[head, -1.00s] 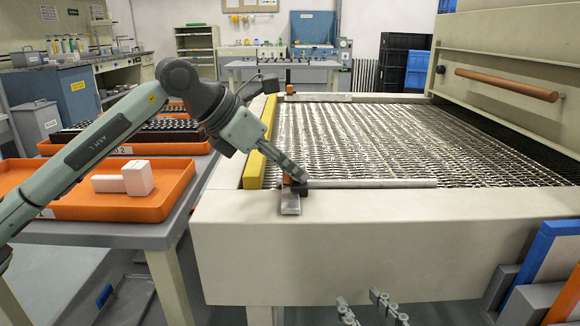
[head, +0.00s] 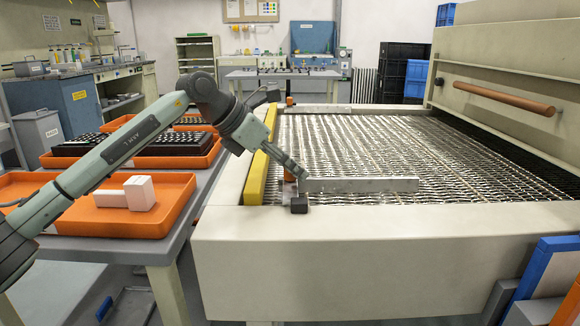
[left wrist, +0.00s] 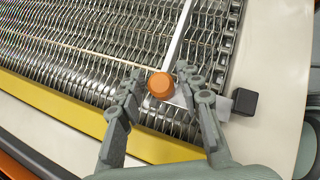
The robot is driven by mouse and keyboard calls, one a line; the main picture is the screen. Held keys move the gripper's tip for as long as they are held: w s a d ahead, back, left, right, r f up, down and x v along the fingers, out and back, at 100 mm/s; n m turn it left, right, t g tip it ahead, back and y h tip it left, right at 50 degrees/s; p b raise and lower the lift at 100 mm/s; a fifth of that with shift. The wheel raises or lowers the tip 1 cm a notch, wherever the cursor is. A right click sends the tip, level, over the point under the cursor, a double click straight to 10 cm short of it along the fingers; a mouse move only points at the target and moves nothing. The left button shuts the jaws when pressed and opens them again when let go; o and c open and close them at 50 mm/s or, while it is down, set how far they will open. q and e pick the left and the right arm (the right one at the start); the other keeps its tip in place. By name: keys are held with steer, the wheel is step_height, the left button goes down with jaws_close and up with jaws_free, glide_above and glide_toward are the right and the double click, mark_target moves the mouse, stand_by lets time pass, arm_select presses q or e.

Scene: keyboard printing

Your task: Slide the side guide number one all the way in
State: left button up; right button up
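The near side guide is a pale metal bar (head: 360,185) lying over the wire mesh belt, just inside the near rail. At its left end are an orange knob (head: 289,175) and a black block (head: 299,204) by the rail. My left gripper (head: 299,172) is low at the knob. In the left wrist view its fingers (left wrist: 160,74) stand open on either side of the orange knob (left wrist: 160,85), with small gaps visible. The black block (left wrist: 244,101) sits beside the right finger. My right gripper is not in view.
A yellow rail (head: 257,172) edges the belt's left side. A far guide (head: 318,108) lies across the belt's back. Orange trays (head: 170,218) stand on the table at left. The mesh belt (head: 400,145) is otherwise clear.

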arm_select(q)
steer(key=shift+o, duration=0.4)
steer(key=v, duration=1.2)
